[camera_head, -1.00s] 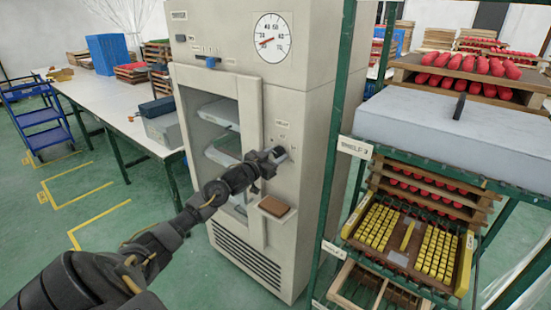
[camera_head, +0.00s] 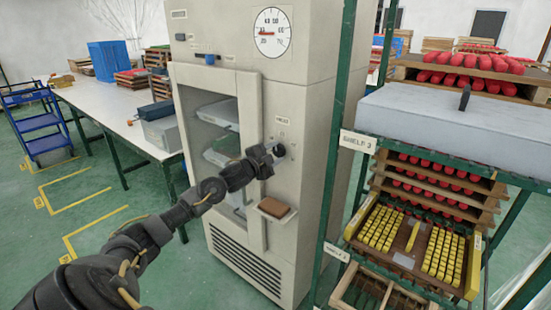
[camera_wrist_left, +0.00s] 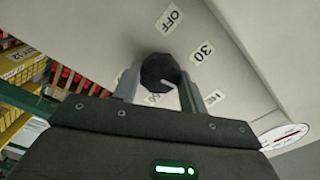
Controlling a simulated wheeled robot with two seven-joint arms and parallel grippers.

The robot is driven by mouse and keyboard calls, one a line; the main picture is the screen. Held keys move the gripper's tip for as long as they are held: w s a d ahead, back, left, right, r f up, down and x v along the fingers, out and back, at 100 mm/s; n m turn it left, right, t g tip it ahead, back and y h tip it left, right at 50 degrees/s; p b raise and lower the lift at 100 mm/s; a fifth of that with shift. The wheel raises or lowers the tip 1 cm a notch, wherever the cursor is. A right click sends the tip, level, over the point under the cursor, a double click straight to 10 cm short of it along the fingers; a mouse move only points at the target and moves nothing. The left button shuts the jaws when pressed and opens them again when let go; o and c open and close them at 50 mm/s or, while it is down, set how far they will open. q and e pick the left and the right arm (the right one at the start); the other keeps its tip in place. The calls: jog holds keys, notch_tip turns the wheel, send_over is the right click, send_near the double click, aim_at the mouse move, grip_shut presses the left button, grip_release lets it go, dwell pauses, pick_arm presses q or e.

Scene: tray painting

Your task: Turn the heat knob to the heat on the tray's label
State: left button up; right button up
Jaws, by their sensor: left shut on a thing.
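The heat knob is a dark round knob (camera_wrist_left: 160,70) on the pale cabinet's front panel. In the left wrist view it sits between my left gripper's two grey fingers (camera_wrist_left: 158,92), which are shut on it. Labels around it read OFF (camera_wrist_left: 170,20) and 30 (camera_wrist_left: 203,52); another is partly hidden and seems to read 60 (camera_wrist_left: 153,98). The knob's pointer cannot be made out. In the head view my left gripper (camera_head: 277,151) is at the panel, right of the glass door, and hides most of the knob. The tray's label cannot be identified or read. My right gripper is not in view.
The cabinet (camera_head: 305,110) has a round gauge (camera_head: 272,33) above and a brown block (camera_head: 273,207) on its front below my gripper. A green rack (camera_head: 336,130) with trays of yellow pieces (camera_head: 408,240) stands close on the right. A long table (camera_head: 105,105) is at left.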

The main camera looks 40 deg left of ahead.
pick_arm(q)
jog(key=shift+m+b, duration=0.55)
jog(key=shift+m, duration=0.45)
jog(key=o, duration=1)
jog(key=shift+s+d+b, duration=0.15)
jog(key=shift+s+b, duration=1.35)
jog(key=shift+s, duration=3.9)
